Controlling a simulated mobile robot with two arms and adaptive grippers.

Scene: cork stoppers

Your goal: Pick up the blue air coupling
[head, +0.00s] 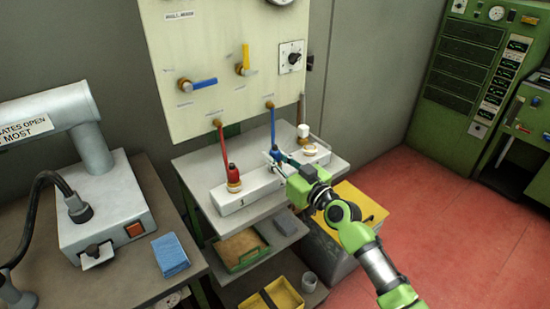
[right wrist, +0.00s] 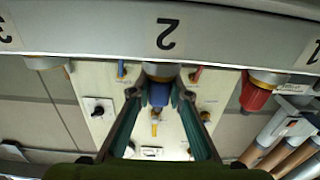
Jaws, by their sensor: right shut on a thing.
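The blue air coupling (head: 275,152) sits at the middle of the light manifold block, at the lower end of a blue hose (head: 272,128). In the right wrist view, which is upside down, the coupling (right wrist: 158,95) is between my right gripper's fingers, just off the brass socket (right wrist: 160,70) under the number 2. I cannot tell whether it is still seated. My right gripper (head: 281,159) reaches in from the right and is shut on the coupling; it also shows in the right wrist view (right wrist: 160,97). My left gripper is out of view.
A red coupling (head: 233,174) stands on the block to the left, and a brass fitting (head: 310,150) to the right. A cream panel (head: 215,85) with valve levers rises behind. Trays lie on shelves below. A grey machine (head: 105,205) stands on the left bench.

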